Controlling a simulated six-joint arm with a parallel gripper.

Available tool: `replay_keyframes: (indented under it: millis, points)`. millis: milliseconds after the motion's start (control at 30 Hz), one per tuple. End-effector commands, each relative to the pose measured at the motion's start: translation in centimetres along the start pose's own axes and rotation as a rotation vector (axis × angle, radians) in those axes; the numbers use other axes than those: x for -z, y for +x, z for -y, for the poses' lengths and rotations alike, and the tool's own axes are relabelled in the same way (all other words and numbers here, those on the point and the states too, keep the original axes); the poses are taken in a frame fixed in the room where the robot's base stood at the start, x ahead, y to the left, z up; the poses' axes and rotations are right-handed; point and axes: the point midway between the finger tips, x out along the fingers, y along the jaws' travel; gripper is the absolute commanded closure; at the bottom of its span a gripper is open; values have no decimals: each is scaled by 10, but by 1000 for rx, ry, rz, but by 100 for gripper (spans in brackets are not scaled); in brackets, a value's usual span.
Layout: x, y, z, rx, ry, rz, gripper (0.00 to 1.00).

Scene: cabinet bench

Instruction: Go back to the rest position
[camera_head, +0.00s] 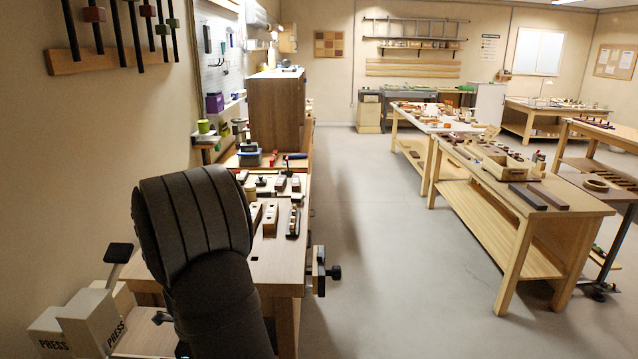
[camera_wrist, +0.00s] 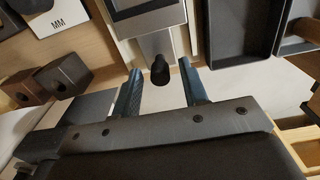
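My gripper (camera_wrist: 159,88) shows in the wrist view with its two bluish fingers spread apart. A dark rounded knob or tip (camera_wrist: 160,72) on a light grey part lies in line with the gap between the fingers. I cannot tell whether it is between them or beyond them, and neither finger visibly touches it. In the head view my dark arm stands over the left bench (camera_head: 275,272), and my gripper is hidden there.
In the wrist view a dark tray (camera_wrist: 245,30) is at upper right, brown wooden blocks (camera_wrist: 62,76) at left, and a white card marked MM (camera_wrist: 62,16) at upper left. In the head view PRESS boxes (camera_head: 92,322) stand lower left. The floor (camera_head: 375,240) right of the bench is clear.

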Motion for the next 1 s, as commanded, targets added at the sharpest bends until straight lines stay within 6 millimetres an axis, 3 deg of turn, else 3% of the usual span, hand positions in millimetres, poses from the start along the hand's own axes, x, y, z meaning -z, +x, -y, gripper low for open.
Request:
replay_keyframes:
  millis: [233, 1000]
  points:
    - [-52, 0, 0, 2, -3, 25, 60]
    - [-117, 0, 0, -1, 1, 380, 60]
